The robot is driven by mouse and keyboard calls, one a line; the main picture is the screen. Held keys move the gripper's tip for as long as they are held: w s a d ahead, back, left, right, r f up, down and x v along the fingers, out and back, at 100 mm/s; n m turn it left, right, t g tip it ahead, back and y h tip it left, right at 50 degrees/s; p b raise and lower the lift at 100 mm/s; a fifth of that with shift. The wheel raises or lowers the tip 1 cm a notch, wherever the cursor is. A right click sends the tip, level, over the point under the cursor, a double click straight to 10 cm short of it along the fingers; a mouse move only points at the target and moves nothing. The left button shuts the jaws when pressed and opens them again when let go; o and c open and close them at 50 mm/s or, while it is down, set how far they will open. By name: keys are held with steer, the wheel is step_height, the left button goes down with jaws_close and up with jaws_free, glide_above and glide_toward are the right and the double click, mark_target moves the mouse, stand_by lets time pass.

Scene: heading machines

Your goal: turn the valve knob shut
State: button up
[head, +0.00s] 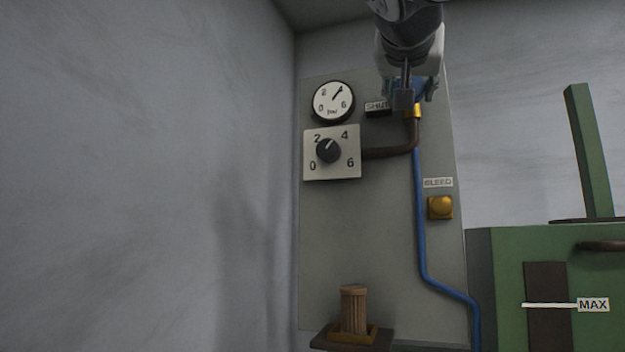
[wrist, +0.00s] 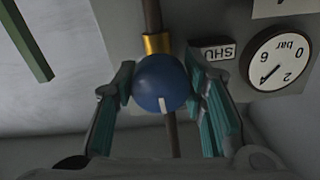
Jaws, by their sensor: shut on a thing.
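The blue valve knob (wrist: 160,82) with a white pointer line sits between the two teal finger pads of my gripper (wrist: 166,98) in the wrist view. The pads close on it from both sides. Its white line points toward the bottom of the wrist view. A brass collar (wrist: 157,43) joins it to the pipe. In the head view my gripper (head: 408,95) reaches down from the top over the knob and hides most of it. A label beginning "SHU" (wrist: 213,52) is beside the knob, partly covered in the head view.
A round bar gauge (head: 333,102) and a square plate with a black dial (head: 328,151) are left of the knob. A yellow bleed button (head: 440,207) is below right. A blue pipe (head: 420,220) runs down the panel. A green machine (head: 510,255) stands at right.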

steer(key=n, duration=0.8)
steer(key=shift+n+p, duration=0.3)
steer(key=shift+n, duration=0.1)
steer(key=n+p, duration=0.1)
steer(key=n, duration=0.4)
steer(key=shift+p, duration=0.4)
steer(key=shift+n+p, duration=0.6)
steer(key=shift+n, duration=1.2)
steer(key=o, duration=1.2)
steer(key=shift+c, duration=0.2)
